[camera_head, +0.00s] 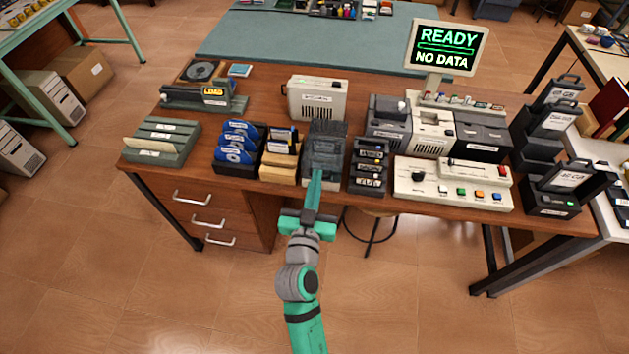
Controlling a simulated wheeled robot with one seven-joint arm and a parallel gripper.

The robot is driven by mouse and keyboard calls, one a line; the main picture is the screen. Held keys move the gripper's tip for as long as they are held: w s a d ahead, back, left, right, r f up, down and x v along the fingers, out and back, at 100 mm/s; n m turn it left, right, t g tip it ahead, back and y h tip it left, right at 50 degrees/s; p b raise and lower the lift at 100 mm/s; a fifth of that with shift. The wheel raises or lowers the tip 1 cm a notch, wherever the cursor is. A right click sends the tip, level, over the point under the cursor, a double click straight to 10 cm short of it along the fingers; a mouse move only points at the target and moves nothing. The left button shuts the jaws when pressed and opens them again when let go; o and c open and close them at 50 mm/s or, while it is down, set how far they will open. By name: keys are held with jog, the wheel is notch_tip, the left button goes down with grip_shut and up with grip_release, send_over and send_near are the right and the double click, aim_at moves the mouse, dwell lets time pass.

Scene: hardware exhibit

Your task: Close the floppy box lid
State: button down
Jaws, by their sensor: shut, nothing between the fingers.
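The floppy box (334,183) appears to be the box with a pale base and a smoky dark lid (327,130), near the middle of the table's front edge. The dark part rises at the back of the box; its exact angle is hard to tell from here. My gripper (316,175) is shut and empty. Its teal fingers reach over the front of the box and overlap its front face in the picture. I cannot tell whether the fingertips touch the box. The fingers hide part of its front and inside.
Tan trays (281,160) stand close left of the box and a dark tiered rack (368,167) close right. A beige case (317,97) stands behind. A control panel (453,184) and a monitor reading "READY NO DATA" (446,47) are right. The floor before the wooden table (258,197) is mostly clear.

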jog(key=s+f, duration=0.4)
jog(key=s, duration=0.3)
jog(key=shift+s+a, duration=0.2)
jog(key=shift+a, duration=0.25)
jog(key=shift+a+f, duration=0.1)
jog(key=s+f+n+g+y, duration=0.1)
jog(key=s+f+n+y, duration=0.1)
jog(key=s+f, duration=0.45)
jog(key=s+d+r, duration=0.1)
jog(key=s, duration=0.9)
jog(key=s+r+g, duration=0.1)
jog(key=s+r, duration=0.1)
jog(key=s, duration=0.9)
jog(key=shift+d+g, duration=0.3)
jog(key=shift+d, duration=0.05)
jog(key=shift+y, duration=0.3)
